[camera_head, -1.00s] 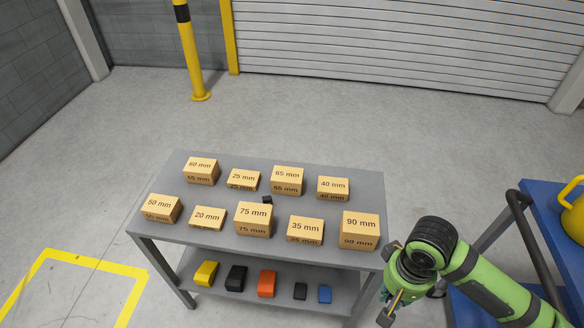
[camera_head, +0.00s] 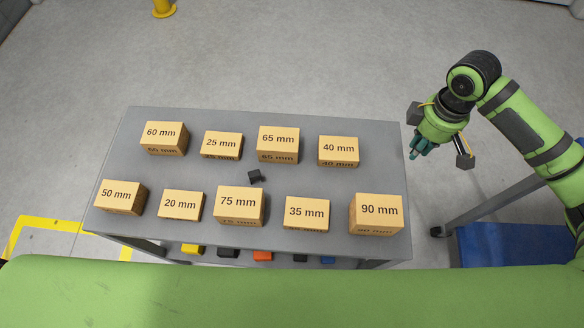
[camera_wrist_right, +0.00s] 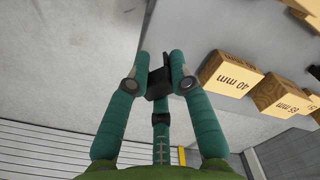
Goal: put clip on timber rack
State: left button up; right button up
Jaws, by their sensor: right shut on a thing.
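My right gripper (camera_head: 420,148) is held just off the right edge of the grey table, in the head view. In the right wrist view its teal fingers (camera_wrist_right: 155,82) are shut on a small black piece, which looks like the clip (camera_wrist_right: 157,88). The head view does not clearly show this piece. Timber blocks with millimetre labels stand in two rows on the table (camera_head: 330,185); I cannot tell whether this table is the timber rack. Another small black piece (camera_head: 254,176) lies between the rows. My left gripper is not in view.
The 40 mm block (camera_head: 338,150) and 90 mm block (camera_head: 377,212) are nearest the table's right end. Several coloured pieces, one orange (camera_head: 262,255), sit on the lower shelf. A blue cart (camera_head: 490,243) stands at the right. Free table surface lies between the rows.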

jog(key=w+d+n+b, duration=0.4)
jog(key=d+n, duration=0.3)
jog(key=n+p, duration=0.1)
send_over(382, 155)
notch_tip(382, 155, down, 6)
jog(key=shift+f, duration=0.1)
jog(key=shift+f+p, duration=0.3)
jog(key=shift+f, duration=1.7)
jog(key=shift+f, duration=0.2)
jog(key=o, duration=0.8)
jog(key=shift+r, duration=0.15)
jog(key=r, duration=1.2)
jog(key=shift+w+b, duration=0.25)
jog(key=shift+b, duration=0.1)
